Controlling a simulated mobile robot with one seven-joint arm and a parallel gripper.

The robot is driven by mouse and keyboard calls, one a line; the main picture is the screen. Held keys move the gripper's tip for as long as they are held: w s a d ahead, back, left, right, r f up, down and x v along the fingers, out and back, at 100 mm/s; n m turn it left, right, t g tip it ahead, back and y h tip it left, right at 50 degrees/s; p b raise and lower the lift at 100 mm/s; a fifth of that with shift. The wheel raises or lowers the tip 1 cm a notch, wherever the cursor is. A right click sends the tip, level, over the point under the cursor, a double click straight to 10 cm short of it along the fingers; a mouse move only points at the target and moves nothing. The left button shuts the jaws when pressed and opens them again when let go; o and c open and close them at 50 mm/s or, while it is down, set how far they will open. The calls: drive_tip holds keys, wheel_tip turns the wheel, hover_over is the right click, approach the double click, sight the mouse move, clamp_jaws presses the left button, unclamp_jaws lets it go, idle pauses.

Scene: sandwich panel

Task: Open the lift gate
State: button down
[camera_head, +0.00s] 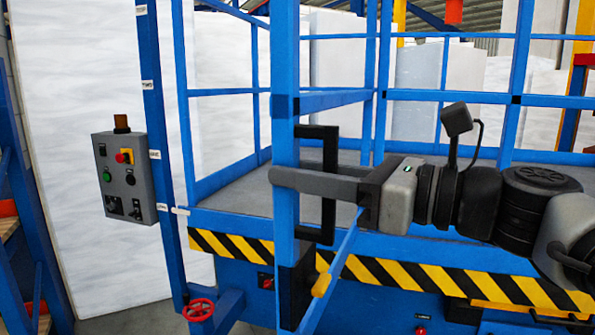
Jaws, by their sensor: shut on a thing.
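The blue lift gate (287,227) stands in front of the platform's striped edge. Its near post is upright, and its rails run back and to the right toward the cage, so it is angled out toward me. A black D-shaped handle (330,150) is fixed on the gate. My gripper (300,182) reaches in from the right and is shut on the handle, its grey fingers lying across the handle and the post. The exact finger contact is partly hidden. A yellow lever (321,285) with a black block sits low on the gate post.
A grey control box (126,177) with red and green buttons hangs on a blue post at left. A red handwheel (198,310) is below it. The lift platform floor (235,195) looks bare. White panels (95,130) stand behind at left.

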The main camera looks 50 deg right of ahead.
drive_tip(key=c, duration=1.8)
unclamp_jaws()
drive_tip(key=shift+d, duration=0.2)
drive_tip(key=shift+o, duration=0.2)
drive_tip(key=shift+s, duration=0.15)
drive_tip(key=s+d, duration=0.2)
drive_tip(key=s, duration=1.5)
